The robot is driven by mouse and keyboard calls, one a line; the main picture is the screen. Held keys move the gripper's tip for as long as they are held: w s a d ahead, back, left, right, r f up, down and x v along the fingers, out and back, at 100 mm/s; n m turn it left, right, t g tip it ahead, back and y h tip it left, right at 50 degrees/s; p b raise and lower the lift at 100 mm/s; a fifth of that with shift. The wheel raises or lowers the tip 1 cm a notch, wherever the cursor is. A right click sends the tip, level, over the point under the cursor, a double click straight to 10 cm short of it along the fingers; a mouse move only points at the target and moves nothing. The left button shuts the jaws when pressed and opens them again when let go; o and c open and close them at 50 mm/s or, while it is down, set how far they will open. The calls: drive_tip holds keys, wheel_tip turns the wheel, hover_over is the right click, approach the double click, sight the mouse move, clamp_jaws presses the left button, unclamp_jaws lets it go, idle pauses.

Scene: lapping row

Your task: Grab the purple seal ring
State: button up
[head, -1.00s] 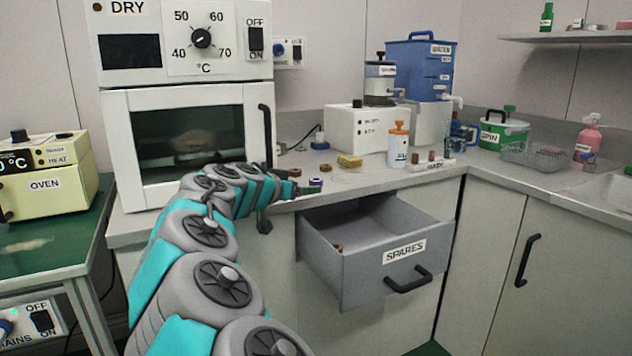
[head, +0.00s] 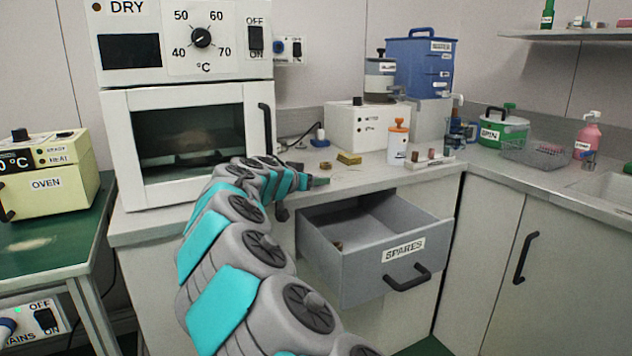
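The purple seal ring does not show clearly; the spot on the counter where it stood is now covered by the end of my arm. My gripper (head: 319,181) is small and seen from behind, low over the counter in front of the drying oven, at the place where the ring was. I cannot tell whether its fingers are open or shut, or whether the ring is between them.
A grey drawer marked SPARES (head: 368,262) stands open just below the gripper, with a small brown item (head: 338,246) inside. On the counter (head: 372,180) are a brown ring (head: 325,168), a yellow block (head: 349,159) and an orange-capped bottle (head: 398,142). The drying oven (head: 190,150) stands left.

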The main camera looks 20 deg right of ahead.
clamp_jaws()
drive_tip(key=shift+r, duration=0.1)
idle(0.4)
